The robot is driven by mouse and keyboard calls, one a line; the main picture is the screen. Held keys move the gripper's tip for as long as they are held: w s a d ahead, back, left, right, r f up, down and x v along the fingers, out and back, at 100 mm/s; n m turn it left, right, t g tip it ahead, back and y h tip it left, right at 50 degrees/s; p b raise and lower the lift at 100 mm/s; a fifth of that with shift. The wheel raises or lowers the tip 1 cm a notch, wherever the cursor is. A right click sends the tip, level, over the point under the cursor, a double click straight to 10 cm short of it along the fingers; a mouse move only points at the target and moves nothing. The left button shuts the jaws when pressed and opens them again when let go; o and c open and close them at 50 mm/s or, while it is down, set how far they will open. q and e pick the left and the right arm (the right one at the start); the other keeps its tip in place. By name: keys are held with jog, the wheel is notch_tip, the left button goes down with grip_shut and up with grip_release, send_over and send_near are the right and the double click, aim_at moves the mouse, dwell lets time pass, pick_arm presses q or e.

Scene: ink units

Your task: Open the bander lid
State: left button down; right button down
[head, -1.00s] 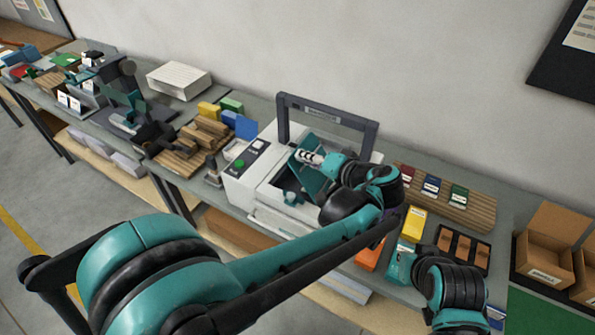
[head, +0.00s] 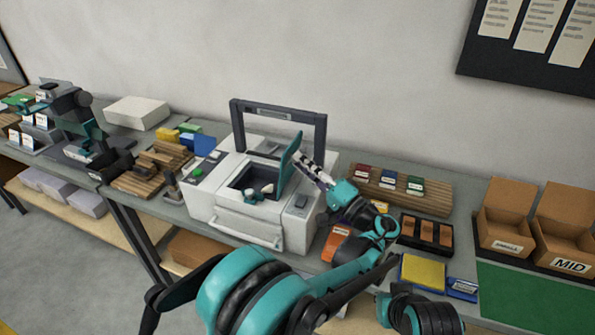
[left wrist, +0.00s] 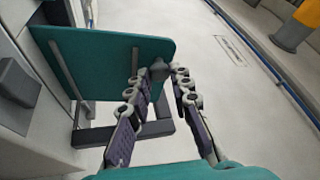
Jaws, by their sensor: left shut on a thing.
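The bander (head: 208,165) is a white machine with a dark arch (head: 318,128) over its top. Its teal lid (head: 289,160) stands raised and steep at the right of the dark opening (head: 243,182), seen nearly edge-on. My left gripper (head: 299,159) reaches from the right and is shut at the lid's right side. In the left wrist view, the lid (left wrist: 100,52) fills the upper left, and my left gripper's fingertips (left wrist: 160,78) are on a small dark knob (left wrist: 159,68) at its edge. My right gripper is out of view.
Wooden blocks (head: 150,170) lie left of the bander. A rack with coloured cards (head: 430,198), a dark tray (head: 425,246) and cardboard boxes (head: 507,232) are to the right. The dark arch stands close behind the lid.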

pick_arm(q)
jog(key=shift+s+d+f, duration=0.1)
jog(key=shift+d+f, duration=0.1)
jog(key=shift+d, duration=0.05)
jog(key=shift+t, duration=0.3)
